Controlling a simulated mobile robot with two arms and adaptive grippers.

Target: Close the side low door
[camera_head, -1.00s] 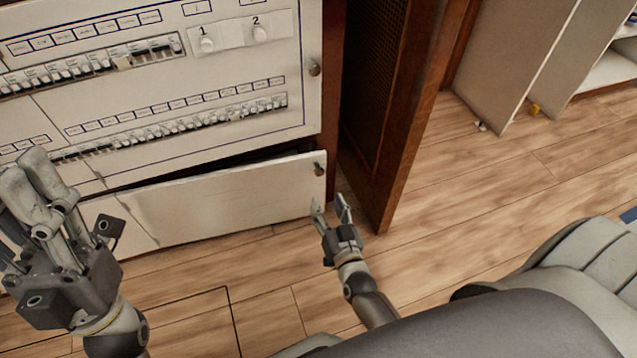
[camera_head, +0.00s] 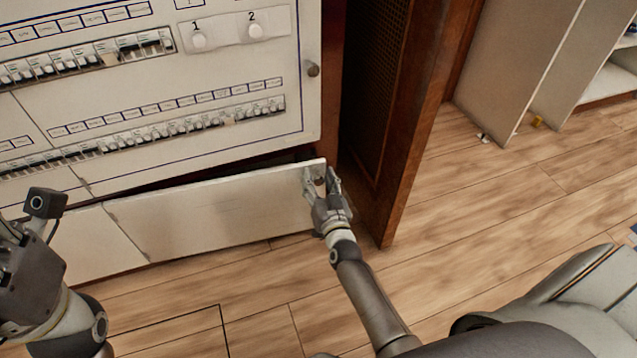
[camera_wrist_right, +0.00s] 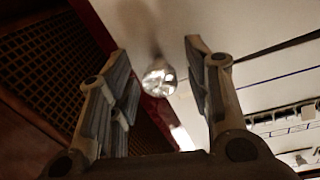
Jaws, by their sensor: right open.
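The low door (camera_head: 215,212) is a white panel under the breaker panel. It is tilted outward at its top, with a dark gap between it and the cabinet. My right gripper (camera_head: 321,178) is at the door's upper right corner, its fingers open around the area of the knob. In the right wrist view a shiny round knob (camera_wrist_right: 159,78) shows between the open fingers (camera_wrist_right: 158,62), on a white surface; I cannot tell whether they touch it. My left gripper (camera_head: 28,275) is at the left edge, its fingers mostly out of frame.
An open brown wooden door (camera_head: 405,130) with a mesh panel stands just right of my right gripper.

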